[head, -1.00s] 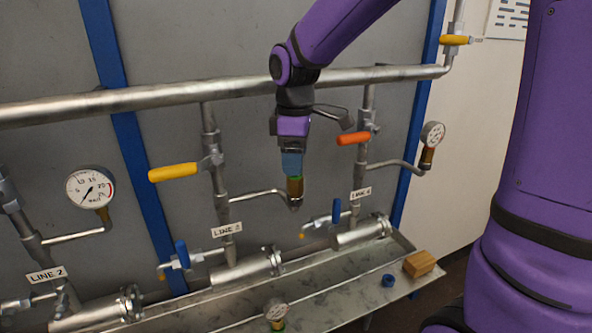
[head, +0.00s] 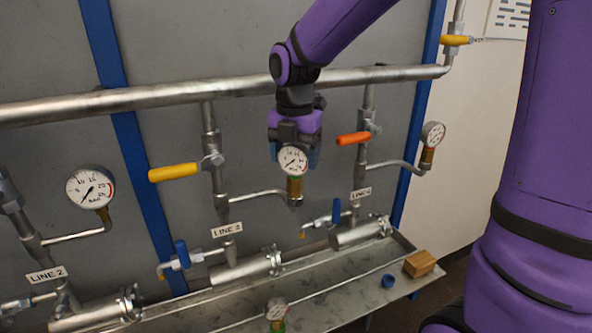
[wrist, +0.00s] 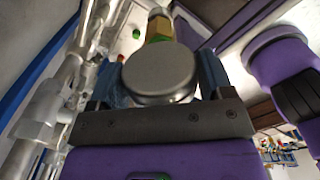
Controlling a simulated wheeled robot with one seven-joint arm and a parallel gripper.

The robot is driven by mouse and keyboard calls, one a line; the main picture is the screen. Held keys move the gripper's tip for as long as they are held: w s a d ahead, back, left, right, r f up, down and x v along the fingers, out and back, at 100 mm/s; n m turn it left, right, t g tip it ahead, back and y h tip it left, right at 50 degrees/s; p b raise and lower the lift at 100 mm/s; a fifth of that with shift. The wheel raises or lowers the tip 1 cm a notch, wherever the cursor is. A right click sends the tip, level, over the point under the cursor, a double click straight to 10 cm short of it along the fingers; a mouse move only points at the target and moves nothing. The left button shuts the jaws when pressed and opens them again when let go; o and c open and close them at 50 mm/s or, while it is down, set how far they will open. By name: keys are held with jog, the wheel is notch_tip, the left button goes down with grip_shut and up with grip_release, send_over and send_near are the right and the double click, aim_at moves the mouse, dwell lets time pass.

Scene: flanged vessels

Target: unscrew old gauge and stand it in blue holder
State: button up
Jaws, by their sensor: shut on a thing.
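The old gauge (head: 293,160) sits upright at the end of the LINE 3 side pipe (head: 258,194), its white dial facing the head camera. Its brass stem (head: 295,187) meets the pipe's upturned elbow; whether the thread is still engaged cannot be told. My gripper (head: 294,157) points down from above and is shut on the gauge's round body. In the wrist view the gauge's smooth metal case (wrist: 160,72) lies between my two blue fingers.
A wooden block (head: 420,263) lies right of the holder on the metal tray (head: 345,292). Another gauge (head: 276,309) stands at the tray's front. An orange-handled valve (head: 353,138) is close right of my gripper; a yellow handle (head: 173,172) is to the left.

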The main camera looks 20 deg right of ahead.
jog(key=shift+n, duration=0.7)
jog(key=o, duration=1.1)
